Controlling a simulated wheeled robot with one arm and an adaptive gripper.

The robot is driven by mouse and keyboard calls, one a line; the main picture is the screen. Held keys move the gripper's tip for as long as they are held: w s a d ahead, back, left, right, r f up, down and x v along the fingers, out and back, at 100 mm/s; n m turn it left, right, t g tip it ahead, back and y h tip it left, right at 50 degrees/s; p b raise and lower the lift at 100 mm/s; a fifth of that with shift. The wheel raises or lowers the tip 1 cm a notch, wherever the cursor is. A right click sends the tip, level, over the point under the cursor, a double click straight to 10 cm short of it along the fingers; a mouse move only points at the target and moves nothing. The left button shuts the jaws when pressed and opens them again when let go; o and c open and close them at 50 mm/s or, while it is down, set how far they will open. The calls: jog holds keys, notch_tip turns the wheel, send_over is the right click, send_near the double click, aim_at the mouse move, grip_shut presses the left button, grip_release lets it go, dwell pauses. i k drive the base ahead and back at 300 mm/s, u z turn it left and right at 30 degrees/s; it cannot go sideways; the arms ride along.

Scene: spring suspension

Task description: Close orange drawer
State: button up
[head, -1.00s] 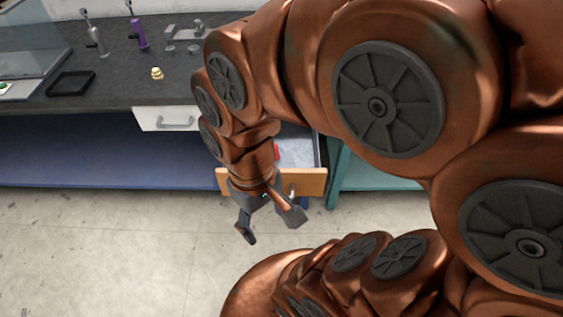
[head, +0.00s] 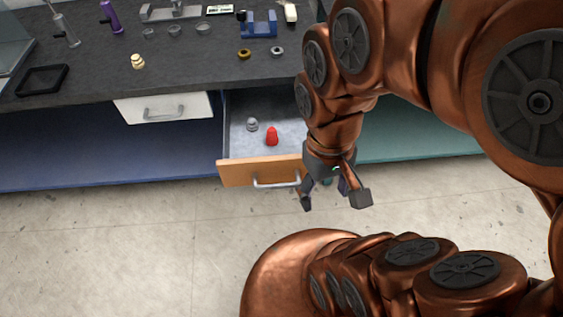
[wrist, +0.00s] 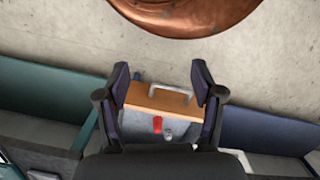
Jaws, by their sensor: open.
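The orange drawer (head: 240,173) is pulled out from under the dark bench, with a silver bar handle on its front. A red piece (head: 272,137) and a small grey piece (head: 252,125) lie inside it. My gripper (head: 336,204) is open and empty, pointing down at the right end of the drawer front, and my arm hides that end. In the wrist view the orange front (wrist: 160,101) and its handle (wrist: 171,91) show between the open fingers (wrist: 160,82). I cannot tell if anything touches.
A closed white drawer (head: 165,107) is to the left. The dark benchtop (head: 200,62) holds a black tray (head: 42,80), a purple tool (head: 111,18), a blue fixture (head: 260,25) and several small parts. The pale floor (head: 130,235) in front is clear.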

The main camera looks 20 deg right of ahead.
aim_at(247, 160)
jog(key=z, duration=1.85)
jog(key=k, duration=1.05)
jog(key=u, duration=1.95)
